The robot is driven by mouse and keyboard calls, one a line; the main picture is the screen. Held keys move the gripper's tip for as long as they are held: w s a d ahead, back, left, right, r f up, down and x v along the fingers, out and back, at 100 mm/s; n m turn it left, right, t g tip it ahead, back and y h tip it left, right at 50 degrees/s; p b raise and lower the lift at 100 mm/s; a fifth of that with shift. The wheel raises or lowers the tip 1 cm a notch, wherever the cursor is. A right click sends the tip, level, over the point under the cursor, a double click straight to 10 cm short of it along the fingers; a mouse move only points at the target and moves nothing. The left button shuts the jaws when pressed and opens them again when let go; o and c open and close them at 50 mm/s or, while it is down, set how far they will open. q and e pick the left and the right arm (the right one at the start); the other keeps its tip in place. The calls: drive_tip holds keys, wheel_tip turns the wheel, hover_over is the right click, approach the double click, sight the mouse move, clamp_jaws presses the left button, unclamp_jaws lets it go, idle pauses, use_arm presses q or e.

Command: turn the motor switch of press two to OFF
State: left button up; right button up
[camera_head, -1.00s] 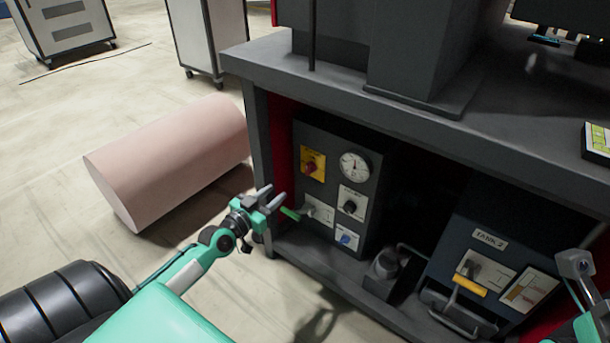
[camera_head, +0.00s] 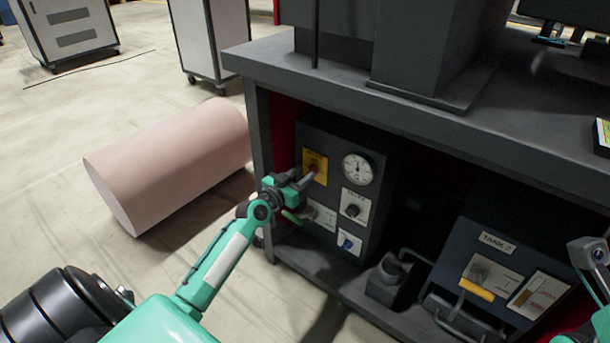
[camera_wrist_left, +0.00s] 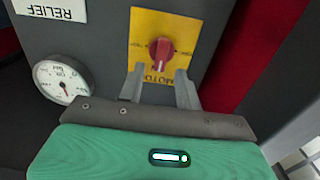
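The motor switch is a red knob (camera_wrist_left: 161,50) on a yellow plate (camera_head: 309,158) at the upper left of the dark control panel. In the left wrist view its handle stands roughly upright in the picture. The word MOTOR shows upside down on the plate; the small side markings are too small to read. My left gripper (camera_head: 308,181) is just in front of the plate. In the left wrist view its two fingers (camera_wrist_left: 161,80) are apart, with the knob just beyond their tips and nothing between them. Part of my right arm (camera_head: 590,252) shows at the right edge.
A round gauge (camera_head: 357,168), a black knob (camera_head: 352,211) and a blue switch (camera_head: 347,242) share the panel. The bench top (camera_head: 330,80) overhangs it. A unit labelled TANK 2 (camera_head: 496,242) stands at right. A pink cylinder (camera_head: 165,165) lies on the floor at left.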

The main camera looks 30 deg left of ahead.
use_arm(q)
drive_tip(key=shift+w+d, duration=0.1)
drive_tip(key=shift+w, duration=0.85)
drive_tip(key=shift+c, duration=0.4)
clamp_jaws()
